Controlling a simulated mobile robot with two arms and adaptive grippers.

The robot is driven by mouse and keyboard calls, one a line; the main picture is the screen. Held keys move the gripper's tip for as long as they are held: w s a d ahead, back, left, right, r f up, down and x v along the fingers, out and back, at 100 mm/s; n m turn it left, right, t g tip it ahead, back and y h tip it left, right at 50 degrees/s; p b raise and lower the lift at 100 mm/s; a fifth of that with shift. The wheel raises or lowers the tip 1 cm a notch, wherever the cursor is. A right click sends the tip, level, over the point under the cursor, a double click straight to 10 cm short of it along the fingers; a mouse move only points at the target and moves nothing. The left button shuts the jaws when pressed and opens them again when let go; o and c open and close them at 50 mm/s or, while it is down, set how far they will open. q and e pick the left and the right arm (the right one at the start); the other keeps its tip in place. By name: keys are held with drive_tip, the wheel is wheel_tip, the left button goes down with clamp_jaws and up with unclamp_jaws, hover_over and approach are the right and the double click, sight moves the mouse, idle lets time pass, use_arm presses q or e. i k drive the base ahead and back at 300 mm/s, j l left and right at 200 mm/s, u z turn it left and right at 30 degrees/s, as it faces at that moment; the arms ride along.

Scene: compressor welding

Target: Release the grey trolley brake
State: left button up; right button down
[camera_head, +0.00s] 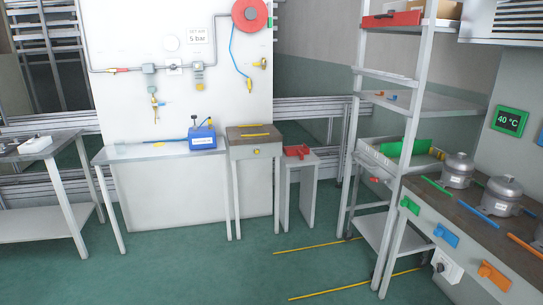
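A tall grey shelf frame (418,75) stands right of centre, with its feet near yellow floor lines. It may be the grey trolley, but I cannot tell for sure. Neither of my grippers is in view.
A workbench (455,210) with compressors (458,171) stands at the right. A grey table (150,153) with a blue box (202,138) stands by the back wall, beside a small brown-topped stand (250,140). The green floor (200,270) in front is clear.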

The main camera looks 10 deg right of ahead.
sight(386, 181)
drive_tip(key=i, duration=2.05)
drive_tip(key=i+j+z, duration=0.1)
drive_tip(key=i+z, duration=0.3)
drive_tip(key=i, duration=0.2)
drive_tip(key=i+j+z, duration=0.35)
drive_tip(key=i, duration=0.25)
drive_tip(key=i+j+z, duration=0.4)
drive_tip(key=i+j, duration=0.05)
drive_tip(key=i, duration=0.1)
